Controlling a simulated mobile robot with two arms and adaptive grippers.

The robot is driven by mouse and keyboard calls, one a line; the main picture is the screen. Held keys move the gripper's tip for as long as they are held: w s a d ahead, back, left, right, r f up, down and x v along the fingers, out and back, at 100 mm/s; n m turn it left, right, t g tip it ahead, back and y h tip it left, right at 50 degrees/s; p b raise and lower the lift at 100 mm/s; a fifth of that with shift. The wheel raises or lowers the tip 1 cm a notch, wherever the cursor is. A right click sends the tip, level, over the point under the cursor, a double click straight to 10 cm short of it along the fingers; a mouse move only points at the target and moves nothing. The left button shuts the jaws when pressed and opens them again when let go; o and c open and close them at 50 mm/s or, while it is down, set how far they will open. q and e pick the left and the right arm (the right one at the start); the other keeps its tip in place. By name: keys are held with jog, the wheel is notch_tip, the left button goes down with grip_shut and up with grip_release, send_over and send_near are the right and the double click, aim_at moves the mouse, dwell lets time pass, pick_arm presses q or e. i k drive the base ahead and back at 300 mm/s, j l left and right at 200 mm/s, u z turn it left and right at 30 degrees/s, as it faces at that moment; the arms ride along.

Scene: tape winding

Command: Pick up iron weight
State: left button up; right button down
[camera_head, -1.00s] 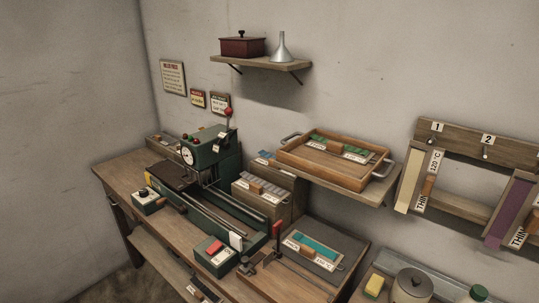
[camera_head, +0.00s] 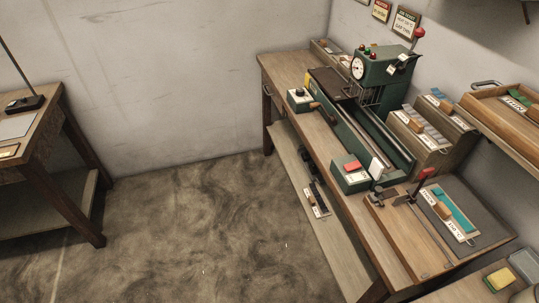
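I cannot pick out an iron weight with certainty in the head view. Dark, narrow items with a white label (camera_head: 316,199) lie on the lower shelf of the workbench; they are too small to identify. A green machine (camera_head: 378,75) with a dial and a red-knobbed lever stands on the workbench (camera_head: 284,70). Neither of my grippers is in view.
A wooden board (camera_head: 425,258) with a red-handled clamp and labelled strips lies at the bench's near end. A wooden tray (camera_head: 487,100) sits at the right. Another table (camera_head: 38,150) stands at the left. The floor (camera_head: 200,235) between is clear.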

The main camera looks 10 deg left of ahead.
aim_at(305, 156)
jog(key=z, duration=0.25)
jog(key=i+j+z, duration=0.3)
jog(key=j+z, duration=0.35)
jog(key=i+j+z, duration=0.15)
jog(key=j+z, duration=0.15)
